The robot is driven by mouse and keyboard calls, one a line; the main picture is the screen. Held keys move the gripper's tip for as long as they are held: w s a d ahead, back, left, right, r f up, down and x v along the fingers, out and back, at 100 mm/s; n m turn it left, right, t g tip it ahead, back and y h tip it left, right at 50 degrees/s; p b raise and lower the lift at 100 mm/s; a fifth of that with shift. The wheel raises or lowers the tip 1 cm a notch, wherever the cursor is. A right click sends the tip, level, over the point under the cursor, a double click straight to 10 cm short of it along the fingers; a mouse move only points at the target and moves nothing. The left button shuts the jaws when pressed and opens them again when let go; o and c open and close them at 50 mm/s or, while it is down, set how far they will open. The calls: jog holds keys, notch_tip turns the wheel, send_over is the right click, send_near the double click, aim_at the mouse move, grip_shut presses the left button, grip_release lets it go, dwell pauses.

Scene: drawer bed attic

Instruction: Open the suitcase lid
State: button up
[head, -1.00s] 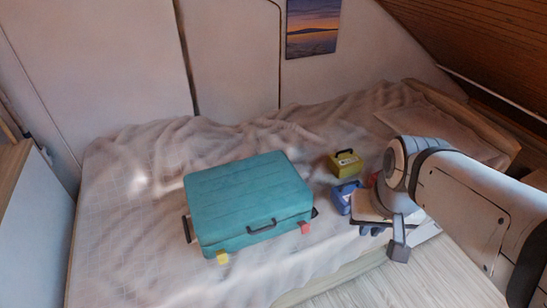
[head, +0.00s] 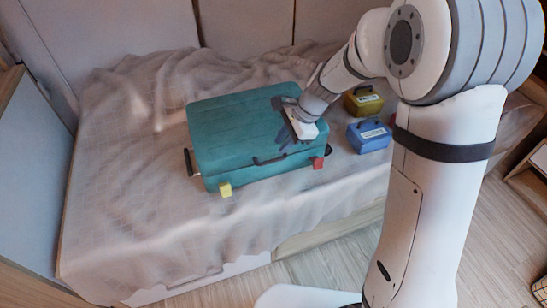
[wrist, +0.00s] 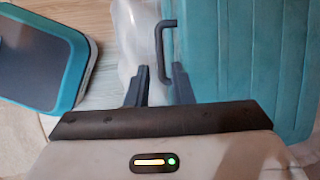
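The teal suitcase (head: 225,130) lies flat on the bed with its lid shut. Its dark handle (head: 268,160) is on the front side, between a yellow latch (head: 225,189) and a red latch (head: 318,163). My gripper (head: 284,138) is over the lid's front right part, close to the handle. In the wrist view my gripper (wrist: 160,82) has its two fingers apart with nothing between them. The handle (wrist: 160,45) shows just beyond the fingertips, beside the teal suitcase (wrist: 245,55). I cannot tell whether a finger touches the suitcase.
A blue case (head: 369,136) and an olive-yellow case (head: 363,101) stand right of the suitcase on the rumpled bed (head: 130,200). A white cabinet (head: 30,180) is at the left. Wooden floor (head: 330,260) lies in front of the bed.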

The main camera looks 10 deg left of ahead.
aim_at(269, 161)
jog(key=b+x, duration=0.1)
jog(key=x, duration=0.6)
jog(key=shift+f, duration=0.2)
grip_shut()
